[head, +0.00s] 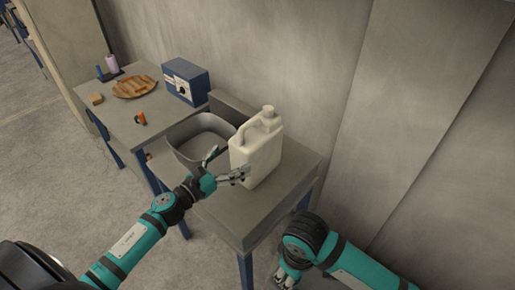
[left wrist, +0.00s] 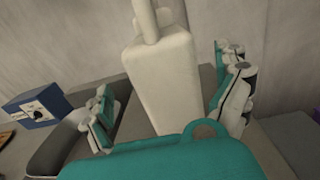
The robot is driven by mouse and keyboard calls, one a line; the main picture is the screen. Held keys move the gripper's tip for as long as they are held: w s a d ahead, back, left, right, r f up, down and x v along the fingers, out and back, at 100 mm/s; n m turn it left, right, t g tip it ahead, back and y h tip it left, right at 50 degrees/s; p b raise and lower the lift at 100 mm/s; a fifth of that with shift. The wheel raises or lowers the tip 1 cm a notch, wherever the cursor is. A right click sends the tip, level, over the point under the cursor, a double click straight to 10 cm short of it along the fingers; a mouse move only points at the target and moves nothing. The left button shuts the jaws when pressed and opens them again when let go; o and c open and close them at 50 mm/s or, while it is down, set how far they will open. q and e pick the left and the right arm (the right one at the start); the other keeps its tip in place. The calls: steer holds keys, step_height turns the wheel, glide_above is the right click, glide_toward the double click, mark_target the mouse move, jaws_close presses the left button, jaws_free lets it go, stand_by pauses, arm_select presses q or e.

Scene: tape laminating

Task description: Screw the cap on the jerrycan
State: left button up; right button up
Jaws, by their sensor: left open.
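The cream jerrycan (head: 262,157) stands upright on the near table. A wider round piece, which looks like a cap, sits on its neck (head: 267,111); I cannot tell how tightly. My left gripper (head: 225,165) is open at the can's left front side. In the left wrist view, the can (left wrist: 165,85) rises between and beyond the spread fingers of my left gripper (left wrist: 168,105); its top is cut off there. I cannot see clear contact. My right gripper (head: 287,276) is low, beside the table's right front; its fingers are too unclear to judge.
A grey bin (head: 185,156) stands left of the can on the near table (head: 240,222). A farther table (head: 120,118) holds a blue box (head: 186,80), a round brown tray (head: 134,93) and a small orange item (head: 140,118). A wall stands close behind.

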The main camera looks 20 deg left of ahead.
mark_target(238, 152)
arm_select(q)
steer(key=shift+w+r, duration=0.15)
steer(key=shift+w, duration=0.05)
arm_select(e)
steer(key=shift+r, duration=0.25)
arm_select(q)
steer(key=p+x, duration=0.1)
steer(key=x, duration=0.1)
steer(key=p+x, duration=0.1)
steer(key=shift+w+d+r+p, duration=0.25)
steer(key=shift+r+p, duration=0.05)
arm_select(e)
step_height(238, 152, up, 2)
arm_select(q)
steer(key=shift+w+d+f, duration=0.15)
steer(key=shift+w+d, duration=0.05)
steer(key=shift+w, duration=0.4)
steer(key=shift+s, duration=0.1)
steer(key=c, duration=1.4)
steer(key=shift+c, duration=0.2)
